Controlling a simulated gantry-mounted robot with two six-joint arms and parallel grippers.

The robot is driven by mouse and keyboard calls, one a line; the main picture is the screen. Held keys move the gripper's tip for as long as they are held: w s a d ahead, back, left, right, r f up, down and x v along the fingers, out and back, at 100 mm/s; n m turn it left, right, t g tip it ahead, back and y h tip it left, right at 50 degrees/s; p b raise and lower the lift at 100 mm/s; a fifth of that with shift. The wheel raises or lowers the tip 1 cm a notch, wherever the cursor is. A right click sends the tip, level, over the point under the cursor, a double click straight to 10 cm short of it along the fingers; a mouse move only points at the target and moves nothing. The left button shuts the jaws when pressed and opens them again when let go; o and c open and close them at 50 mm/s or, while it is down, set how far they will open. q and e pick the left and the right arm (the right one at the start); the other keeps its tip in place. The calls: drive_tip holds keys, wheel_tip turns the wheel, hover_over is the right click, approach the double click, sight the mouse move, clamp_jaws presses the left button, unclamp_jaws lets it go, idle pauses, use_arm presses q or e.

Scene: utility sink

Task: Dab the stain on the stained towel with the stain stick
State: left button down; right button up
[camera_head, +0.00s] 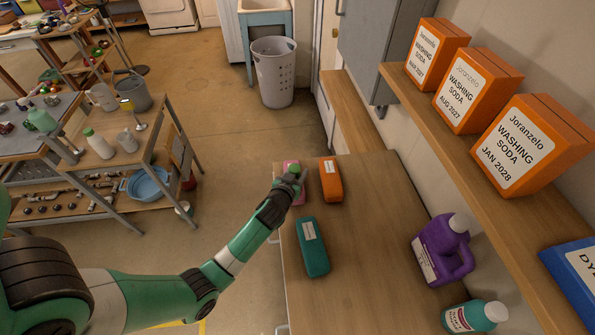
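My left arm reaches in from the left. My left gripper (290,178) is small in view at the left edge of the wooden counter (365,270). It is over or against a pink case (299,191) and covers part of it. I cannot tell whether its fingers are open or shut, or whether they hold the pink case. An orange case (331,181) with a white label lies just right of it. A teal case (312,247) with a white label lies nearer. I cannot make out a stained towel or a stain stick. My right gripper is not in view.
A purple jug (443,250) and a teal bottle (474,317) stand at the counter's right. Orange washing soda boxes (530,146) and a blue box (573,274) sit on the shelf above. A grey basket (273,75) stands on the floor. The counter's middle is clear.

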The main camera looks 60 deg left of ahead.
use_arm(q)
wheel_tip(320, 180, up, 7)
drive_tip(key=p, duration=0.5)
drive_tip(key=shift+w, duration=0.1)
